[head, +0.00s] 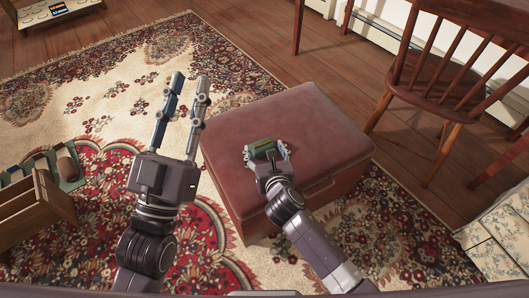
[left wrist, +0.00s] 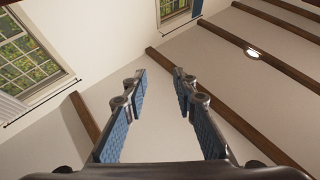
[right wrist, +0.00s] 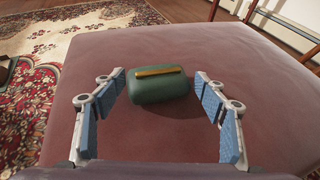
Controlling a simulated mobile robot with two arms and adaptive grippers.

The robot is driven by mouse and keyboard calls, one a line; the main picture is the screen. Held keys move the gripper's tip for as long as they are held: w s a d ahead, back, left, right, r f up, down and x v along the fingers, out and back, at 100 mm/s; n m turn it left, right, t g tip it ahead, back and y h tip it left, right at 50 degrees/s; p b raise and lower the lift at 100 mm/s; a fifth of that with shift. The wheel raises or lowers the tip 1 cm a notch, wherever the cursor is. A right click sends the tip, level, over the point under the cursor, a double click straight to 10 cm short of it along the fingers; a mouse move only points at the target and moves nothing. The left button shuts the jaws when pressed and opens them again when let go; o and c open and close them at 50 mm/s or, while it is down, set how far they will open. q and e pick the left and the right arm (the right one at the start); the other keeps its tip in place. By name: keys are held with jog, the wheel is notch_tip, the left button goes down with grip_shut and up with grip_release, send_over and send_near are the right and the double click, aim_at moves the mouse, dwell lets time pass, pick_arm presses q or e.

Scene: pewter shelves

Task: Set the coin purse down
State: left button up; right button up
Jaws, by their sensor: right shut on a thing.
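The coin purse (head: 264,149) is dark green with a gold-coloured strip along its top. It is at the middle of the reddish-brown leather ottoman (head: 318,118), low over the top or on it; I cannot tell if it touches. It also shows in the right wrist view (right wrist: 158,84), with a shadow on the leather beside it. My left gripper (head: 189,82) is open and empty, pointing upward to the left of the ottoman.
A wooden chair (head: 440,80) stands behind and right of the ottoman. A small wooden box-like unit (head: 38,212) with items is at the left. A patterned rug (head: 90,95) covers the floor. The ottoman's top is clear around the purse.

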pick_arm(q)
jog(key=shift+s+r+t, duration=0.5)
jog(key=shift+s+r, duration=0.05)
jog(key=shift+r, duration=0.3)
pick_arm(e)
jog(key=shift+f, duration=0.25)
jog(key=o, duration=1.2)
jog(key=shift+f, duration=0.1)
